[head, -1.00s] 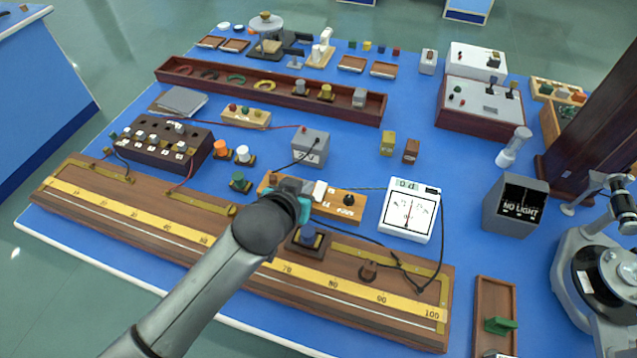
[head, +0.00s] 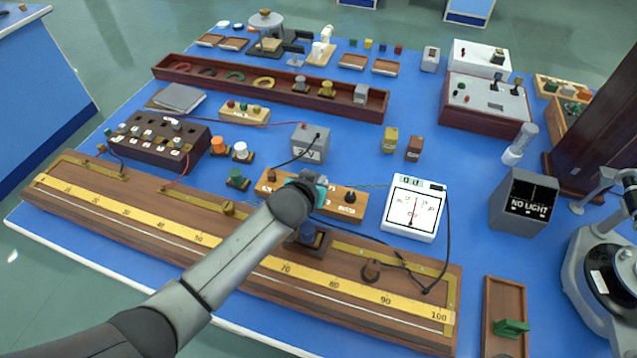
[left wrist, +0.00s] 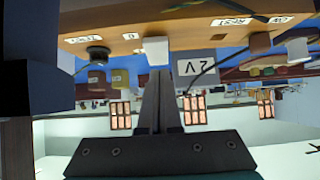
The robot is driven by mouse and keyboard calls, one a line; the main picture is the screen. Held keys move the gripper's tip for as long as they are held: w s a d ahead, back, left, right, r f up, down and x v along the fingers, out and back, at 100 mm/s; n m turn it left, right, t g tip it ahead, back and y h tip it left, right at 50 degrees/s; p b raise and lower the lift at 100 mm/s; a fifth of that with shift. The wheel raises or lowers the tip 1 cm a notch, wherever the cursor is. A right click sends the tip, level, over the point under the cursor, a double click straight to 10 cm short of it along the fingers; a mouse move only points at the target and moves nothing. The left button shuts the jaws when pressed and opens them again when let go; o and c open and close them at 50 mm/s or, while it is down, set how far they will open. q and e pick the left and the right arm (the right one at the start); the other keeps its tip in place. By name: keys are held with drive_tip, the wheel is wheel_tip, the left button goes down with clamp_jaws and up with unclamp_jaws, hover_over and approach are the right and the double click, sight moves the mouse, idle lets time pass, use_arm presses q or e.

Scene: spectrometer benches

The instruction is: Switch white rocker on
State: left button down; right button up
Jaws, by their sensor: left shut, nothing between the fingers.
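The white rocker (left wrist: 155,50) sits on the edge of an orange-brown wooden switch board (head: 347,203). The board also shows in the left wrist view (left wrist: 195,22), which looks upside down. My left gripper (left wrist: 158,73) is shut and empty, its fingertips right at the rocker; I cannot tell whether they touch it. In the head view my left gripper (head: 312,188) is over the board and hides the rocker. Which way the rocker is tipped cannot be told.
A grey 2 V box (head: 311,143) stands behind the board. A white meter (head: 414,207) is to its right, with black wires looping down. A long wooden scale bench (head: 190,222) lies in front. A box reading NO LIGHT (head: 524,200) stands further right.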

use_arm(q)
drive_tip(key=shift+f, duration=0.3)
drive_tip(key=shift+w+d+g+p, duration=0.1)
drive_tip(key=shift+w+g+p, duration=0.15)
drive_tip(key=shift+p, duration=0.35)
drive_tip(key=shift+f, duration=0.25)
drive_tip(key=shift+w+d+r+b, duration=0.1)
drive_tip(key=shift+w+d+b, duration=0.1)
drive_tip(key=shift+w+b, duration=0.4)
drive_tip(key=shift+w, duration=0.1)
drive_tip(key=shift+r+p, duration=0.15)
drive_tip(key=shift+p, duration=0.15)
